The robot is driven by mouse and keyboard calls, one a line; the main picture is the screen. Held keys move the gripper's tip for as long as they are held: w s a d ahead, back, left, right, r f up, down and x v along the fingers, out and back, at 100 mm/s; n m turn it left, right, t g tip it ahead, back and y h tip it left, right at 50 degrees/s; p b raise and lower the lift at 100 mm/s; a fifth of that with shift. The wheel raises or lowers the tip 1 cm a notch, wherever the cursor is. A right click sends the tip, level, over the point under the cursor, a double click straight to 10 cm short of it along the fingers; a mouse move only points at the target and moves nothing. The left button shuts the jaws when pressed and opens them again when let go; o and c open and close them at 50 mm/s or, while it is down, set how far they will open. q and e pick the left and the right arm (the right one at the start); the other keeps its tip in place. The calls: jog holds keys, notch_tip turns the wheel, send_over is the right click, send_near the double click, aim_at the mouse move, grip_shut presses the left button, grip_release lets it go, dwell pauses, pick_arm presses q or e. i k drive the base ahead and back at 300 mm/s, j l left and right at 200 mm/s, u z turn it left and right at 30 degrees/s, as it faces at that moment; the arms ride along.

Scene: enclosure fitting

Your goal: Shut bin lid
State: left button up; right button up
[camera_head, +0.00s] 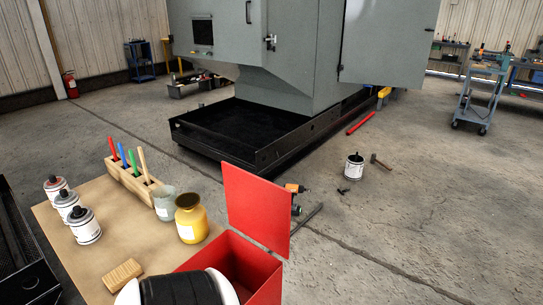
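A red bin (273,287) stands at the bottom centre, at the right end of a brown tabletop. Its flat red lid (256,208) is open and stands up, tilted, along the bin's far side. Part of the bin's interior shows; its near left part is hidden behind a rounded black and white part in front. Neither of my grippers is in view.
On the brown tabletop (107,248) are several spray cans (87,226), a wooden holder (130,181) with coloured sticks, a grey-green jar (165,203), a yellow jar (190,219) and a wooden block (122,275). An orange-black tool (294,189) shows behind the lid. Floor at right is mostly clear.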

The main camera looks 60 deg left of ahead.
aim_at(259, 208)
jog(key=i+u, duration=0.25)
jog(key=u, duration=0.15)
jog(key=i+u, duration=0.2)
jog(key=u, duration=0.2)
jog(key=i+l+u, duration=0.1)
jog(key=i+u, duration=0.15)
jog(key=u, duration=0.15)
jog(key=i+l+u, duration=0.15)
jog(key=u, duration=0.25)
jog(key=i+l+u, duration=0.2)
jog(key=u, duration=0.2)
jog(key=i+l+u, duration=0.1)
jog(key=u, duration=0.35)
jog(key=i+l+u, duration=0.2)
jog(key=u, duration=0.25)
jog(key=i+l+u, duration=0.3)
jog(key=u, duration=0.15)
jog(key=i+l+u, duration=0.1)
jog(key=l+u, duration=0.2)
jog(key=u, duration=0.15)
jog(key=i+l+u, duration=0.1)
jog(key=l+u, duration=0.2)
jog(key=u, duration=0.15)
